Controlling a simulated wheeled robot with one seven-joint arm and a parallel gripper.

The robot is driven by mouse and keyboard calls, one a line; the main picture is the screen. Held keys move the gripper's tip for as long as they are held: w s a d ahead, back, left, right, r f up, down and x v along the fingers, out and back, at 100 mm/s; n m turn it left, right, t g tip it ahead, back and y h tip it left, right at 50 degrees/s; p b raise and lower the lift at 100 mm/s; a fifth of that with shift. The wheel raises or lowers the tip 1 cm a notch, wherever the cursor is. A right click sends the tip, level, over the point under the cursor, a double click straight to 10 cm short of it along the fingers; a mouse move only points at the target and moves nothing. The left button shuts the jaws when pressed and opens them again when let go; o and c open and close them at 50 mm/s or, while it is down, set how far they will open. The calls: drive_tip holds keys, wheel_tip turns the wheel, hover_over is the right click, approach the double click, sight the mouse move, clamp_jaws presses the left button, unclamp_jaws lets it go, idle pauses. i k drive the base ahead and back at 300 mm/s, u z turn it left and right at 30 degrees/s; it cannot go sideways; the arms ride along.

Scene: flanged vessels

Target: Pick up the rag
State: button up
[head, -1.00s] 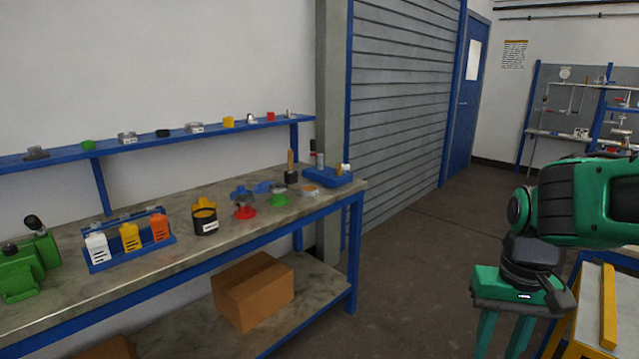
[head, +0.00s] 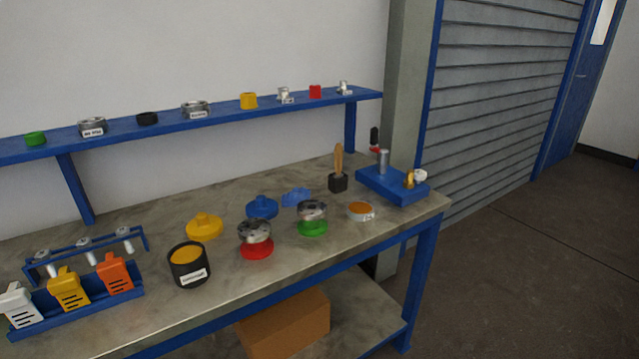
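A flat, crumpled blue piece (head: 296,197) that looks like the rag lies on the workbench (head: 130,240), toward its back right. It is behind the metal flanged vessel on a green base (head: 312,220) and just right of a blue lid-like piece (head: 262,207). Nothing lies on top of it that I can see. My gripper is not in view.
A black tub (head: 189,265), a yellow lid (head: 204,227) and a red-based vessel (head: 256,240) stand left of it. A brush in a black holder (head: 338,180), a shallow orange-filled dish (head: 360,211) and a blue fixture (head: 393,186) stand right. A blue shelf (head: 220,118) runs above.

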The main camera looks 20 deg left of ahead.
sight(293, 198)
drive_tip(key=u, duration=0.4)
drive_tip(key=i, duration=1.15)
drive_tip(key=u, duration=1)
drive_tip(key=i, duration=0.45)
drive_tip(key=u, duration=0.3)
